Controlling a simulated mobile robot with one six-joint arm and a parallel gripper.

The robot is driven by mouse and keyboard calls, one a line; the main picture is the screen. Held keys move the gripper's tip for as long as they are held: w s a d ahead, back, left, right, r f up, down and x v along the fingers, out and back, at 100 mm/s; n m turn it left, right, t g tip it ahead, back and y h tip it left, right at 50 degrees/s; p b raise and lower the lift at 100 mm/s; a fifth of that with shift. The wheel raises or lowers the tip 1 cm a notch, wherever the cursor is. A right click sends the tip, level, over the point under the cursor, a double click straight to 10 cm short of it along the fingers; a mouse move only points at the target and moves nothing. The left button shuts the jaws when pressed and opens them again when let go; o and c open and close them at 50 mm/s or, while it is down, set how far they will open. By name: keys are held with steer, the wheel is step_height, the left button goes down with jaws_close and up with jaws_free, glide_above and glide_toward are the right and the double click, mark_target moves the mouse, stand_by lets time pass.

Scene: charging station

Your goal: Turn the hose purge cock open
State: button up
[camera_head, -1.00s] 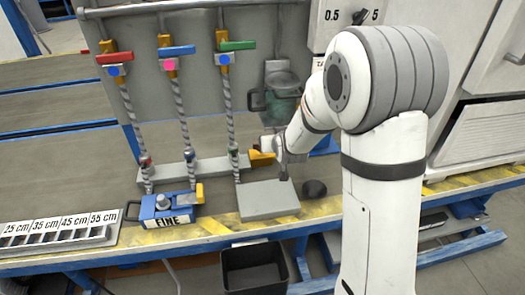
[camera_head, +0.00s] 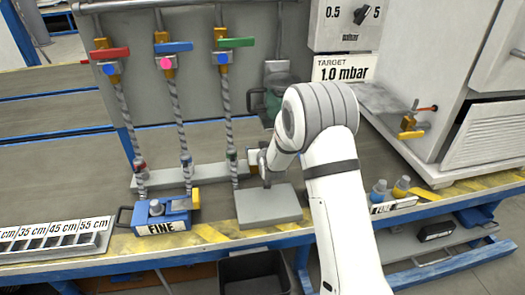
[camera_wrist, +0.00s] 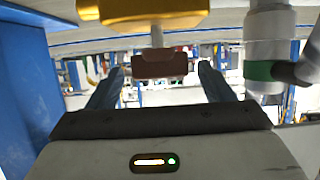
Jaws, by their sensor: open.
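My gripper (camera_wrist: 161,68) is open in the wrist view, with one finger on each side of a dark reddish-brown block (camera_wrist: 160,65). A short pale stem joins this block to a gold body (camera_wrist: 150,10) above it, which looks like the cock. I cannot tell whether the fingers touch the block. In the head view my gripper (camera_head: 264,168) is beside the lower end of the green-handled hose (camera_head: 228,125), above the grey plate (camera_head: 268,207). The cock is hidden there. A green-banded fitting (camera_wrist: 262,70) stands to the right in the wrist view.
Red (camera_head: 110,53), blue (camera_head: 174,47) and green (camera_head: 236,42) handles top the hoses. A blue block marked FINE (camera_head: 160,215) sits at the bench front. A blue post (camera_wrist: 25,70) is at left in the wrist view.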

steer(key=shift+c, duration=0.2)
steer(key=c, duration=0.9)
steer(key=shift+d, duration=0.2)
steer(key=shift+c, duration=0.2)
steer(key=shift+a, duration=0.1)
